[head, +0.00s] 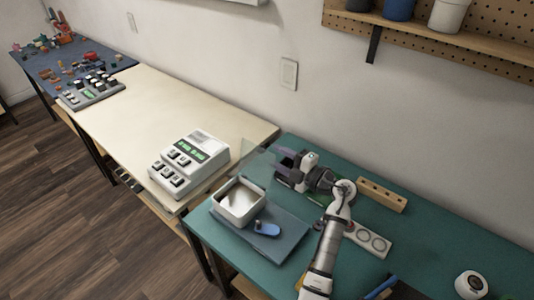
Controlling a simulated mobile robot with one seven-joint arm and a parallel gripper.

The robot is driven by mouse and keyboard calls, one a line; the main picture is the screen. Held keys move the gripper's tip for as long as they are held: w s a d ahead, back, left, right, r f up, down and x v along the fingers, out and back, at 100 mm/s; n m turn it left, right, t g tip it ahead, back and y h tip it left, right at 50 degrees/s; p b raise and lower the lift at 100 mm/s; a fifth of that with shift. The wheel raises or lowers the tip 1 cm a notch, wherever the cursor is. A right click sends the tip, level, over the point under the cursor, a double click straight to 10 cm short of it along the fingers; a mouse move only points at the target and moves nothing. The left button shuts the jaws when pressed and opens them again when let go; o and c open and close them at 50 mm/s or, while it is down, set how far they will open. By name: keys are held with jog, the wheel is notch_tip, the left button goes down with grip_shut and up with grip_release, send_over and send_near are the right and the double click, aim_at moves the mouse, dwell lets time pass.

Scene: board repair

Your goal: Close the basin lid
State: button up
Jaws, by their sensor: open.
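The basin (219,209) is a white-rimmed square tub with a brownish, shiny inside, standing on the left part of the green table. Its top is uncovered. A faint see-through panel (259,163), which looks like the lid, stands raised behind the basin's far edge; its outline is hard to make out. My gripper (279,164) is open at the right of this panel, behind and to the right of the basin. Its dark fingers point left. I cannot tell whether they touch the panel.
A blue-grey mat (285,245) with a blue object (267,229) lies beside the basin. A wooden block with holes (382,194) and a white plate with rings (367,240) lie near my arm. A white keyed device (190,158) stands on the cream table (150,105). The wall runs behind.

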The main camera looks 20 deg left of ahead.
aim_at(259, 163)
jog(key=b+x, duration=0.1)
jog(key=x, duration=0.4)
grip_shut()
